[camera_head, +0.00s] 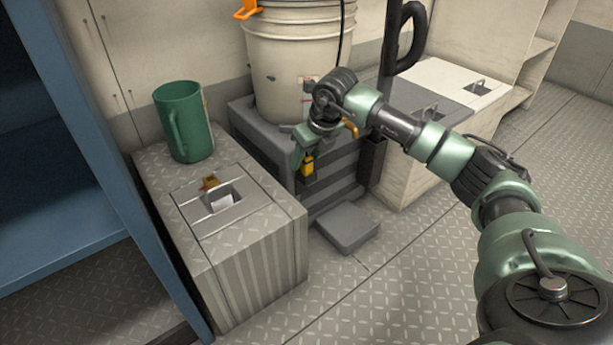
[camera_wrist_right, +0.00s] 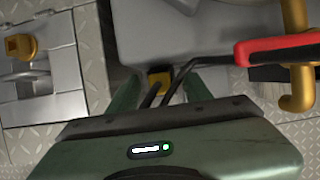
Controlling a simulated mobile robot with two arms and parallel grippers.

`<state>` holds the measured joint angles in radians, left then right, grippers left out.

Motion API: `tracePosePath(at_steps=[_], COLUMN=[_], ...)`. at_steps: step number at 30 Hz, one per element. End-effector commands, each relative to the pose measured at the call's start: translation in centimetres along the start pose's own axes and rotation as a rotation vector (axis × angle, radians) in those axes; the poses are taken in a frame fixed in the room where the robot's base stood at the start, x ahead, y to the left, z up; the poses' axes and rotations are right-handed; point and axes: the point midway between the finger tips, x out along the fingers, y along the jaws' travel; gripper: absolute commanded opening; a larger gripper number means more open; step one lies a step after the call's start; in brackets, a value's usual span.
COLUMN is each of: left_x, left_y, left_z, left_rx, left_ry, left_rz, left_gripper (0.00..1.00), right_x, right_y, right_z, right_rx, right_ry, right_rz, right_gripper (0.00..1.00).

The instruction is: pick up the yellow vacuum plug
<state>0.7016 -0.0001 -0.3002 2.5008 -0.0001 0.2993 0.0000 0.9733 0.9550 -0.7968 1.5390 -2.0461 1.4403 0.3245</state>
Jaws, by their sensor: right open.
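A small yellow piece, which looks like the yellow vacuum plug (camera_head: 308,166), shows at the front of the dark grey ribbed box. In the right wrist view the yellow plug (camera_wrist_right: 158,82) lies between the fingers, partly hidden by thin dark parts. My right gripper (camera_head: 301,155) is open around or just above it; the wrist view shows the two green fingers (camera_wrist_right: 160,92) apart on either side. I cannot tell whether they touch it. My left gripper is not in view.
A brass-yellow piece (camera_head: 210,182) sits by the latch of the left locker (camera_head: 250,262), beside a green mug (camera_head: 186,125). A white bucket (camera_head: 290,62) stands on the ribbed box (camera_head: 335,190). A red-handled tool (camera_wrist_right: 280,47) shows right. A flat grey block (camera_head: 346,228) lies on the floor.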

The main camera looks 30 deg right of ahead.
Motion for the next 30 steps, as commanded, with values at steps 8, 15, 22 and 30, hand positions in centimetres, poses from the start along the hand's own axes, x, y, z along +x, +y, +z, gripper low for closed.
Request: tracePosePath(at_steps=[8, 15, 22, 30], left_x=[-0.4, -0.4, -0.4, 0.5], left_y=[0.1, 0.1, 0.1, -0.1], left_z=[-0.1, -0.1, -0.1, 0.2], left_rx=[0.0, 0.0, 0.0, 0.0], left_ry=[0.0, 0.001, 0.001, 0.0], left_rz=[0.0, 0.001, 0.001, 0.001], left_gripper=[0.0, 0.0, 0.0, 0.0], right_x=[0.6, 0.6, 0.6, -0.8], right_y=[0.0, 0.0, 0.0, 0.0], right_z=[0.1, 0.1, 0.1, 0.6], right_rx=[0.0, 0.0, 0.0, 0.0], right_ry=[-0.001, -0.001, -0.001, -0.002], right_rz=[0.0, 0.0, 0.0, -0.001], right_gripper=[0.49, 0.0, 0.0, 0.0])
